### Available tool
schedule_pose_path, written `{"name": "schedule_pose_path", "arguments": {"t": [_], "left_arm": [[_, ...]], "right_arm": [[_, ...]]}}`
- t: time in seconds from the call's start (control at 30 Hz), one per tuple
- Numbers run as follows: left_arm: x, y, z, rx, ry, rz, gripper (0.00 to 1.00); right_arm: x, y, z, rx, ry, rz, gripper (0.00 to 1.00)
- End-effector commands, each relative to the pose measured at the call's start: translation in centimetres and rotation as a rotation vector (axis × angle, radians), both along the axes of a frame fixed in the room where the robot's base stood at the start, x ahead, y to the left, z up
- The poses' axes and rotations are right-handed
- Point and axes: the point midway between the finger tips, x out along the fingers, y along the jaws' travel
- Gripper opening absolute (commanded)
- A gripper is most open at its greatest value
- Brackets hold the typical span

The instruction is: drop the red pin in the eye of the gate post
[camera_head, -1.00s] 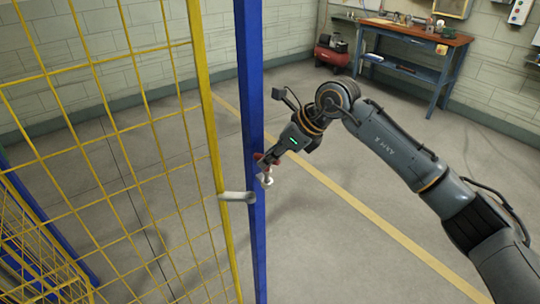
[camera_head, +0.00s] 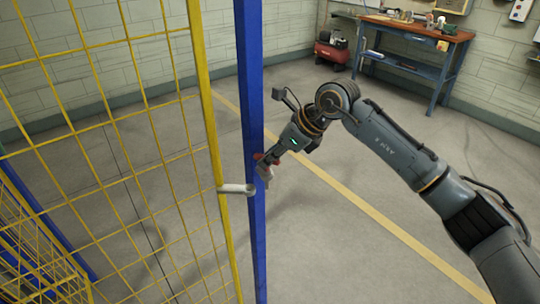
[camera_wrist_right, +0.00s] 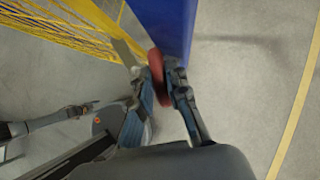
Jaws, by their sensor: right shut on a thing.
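The blue gate post (camera_head: 251,120) stands upright beside the yellow mesh gate (camera_head: 203,110). My right gripper (camera_head: 265,168) is at the right side of the post, coming in from the right. In the right wrist view its fingertips (camera_wrist_right: 166,74) are shut on the red pin (camera_wrist_right: 156,78), whose round red part shows between them, close to the blue post (camera_wrist_right: 166,20). In the head view only small red bits of the pin show at the gripper. The eye of the post cannot be made out. My left gripper is not in view.
A pale grey bar (camera_head: 236,189) runs from the gate's yellow edge to the post, just below gripper height. A blue workbench (camera_head: 410,65) with small items and a red machine (camera_head: 332,53) stand at the back wall. The floor around the post is clear.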

Motion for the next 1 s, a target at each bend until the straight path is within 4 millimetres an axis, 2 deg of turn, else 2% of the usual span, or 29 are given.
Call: {"name": "schedule_pose_path", "arguments": {"t": [0.1, 0.13, 0.23, 0.27, 0.53, 0.67, 1.0], "left_arm": [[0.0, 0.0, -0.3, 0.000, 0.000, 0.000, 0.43], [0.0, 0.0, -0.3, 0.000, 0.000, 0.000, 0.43], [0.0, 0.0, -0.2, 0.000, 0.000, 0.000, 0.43], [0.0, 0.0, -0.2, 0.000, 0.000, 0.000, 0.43], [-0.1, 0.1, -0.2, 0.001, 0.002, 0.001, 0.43], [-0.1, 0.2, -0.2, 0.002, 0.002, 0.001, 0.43], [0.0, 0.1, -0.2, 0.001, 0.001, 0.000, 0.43]], "right_arm": [[0.0, 0.0, -0.4, 0.001, 0.000, 0.000, 0.00], [0.0, 0.0, -0.3, 0.001, 0.000, 0.000, 0.19], [0.0, 0.0, -0.2, 0.001, 0.000, 0.000, 0.40], [0.0, 0.0, -0.2, 0.001, 0.000, 0.000, 0.42], [0.0, 0.0, -0.2, 0.000, 0.000, 0.000, 0.42], [-0.2, -0.6, 0.5, 0.000, -0.001, -0.002, 0.42], [-1.8, -4.3, 6.0, -0.001, -0.004, -0.002, 0.42]]}}
